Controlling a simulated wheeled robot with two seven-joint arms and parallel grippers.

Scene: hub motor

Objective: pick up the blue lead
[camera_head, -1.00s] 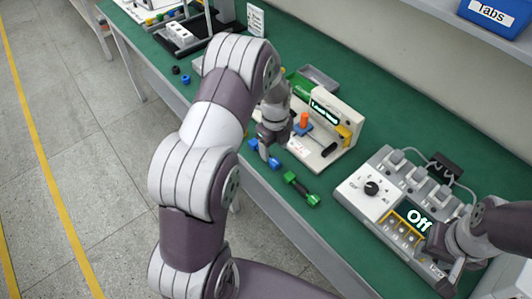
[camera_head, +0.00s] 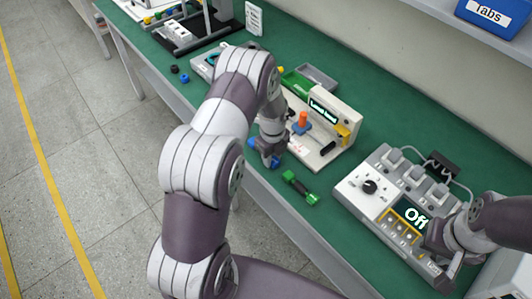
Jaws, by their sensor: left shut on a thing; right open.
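The blue lead (camera_head: 275,162) lies near the front edge of the green bench, left of a green lead (camera_head: 300,188). My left gripper (camera_head: 269,157) points down over the blue lead and is shut on it; its fingers hide part of the lead. I cannot tell whether the lead is clear of the bench. My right gripper (camera_head: 440,248) is open at the lower right, over the front of the control box, and its fingers are partly hidden.
A white test fixture (camera_head: 335,112) with a lit display and an orange knob stands behind the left gripper. The control box (camera_head: 372,185) reads "Off". Small dark and blue caps (camera_head: 184,78) lie at the left. A blue bin (camera_head: 490,14) sits on the shelf.

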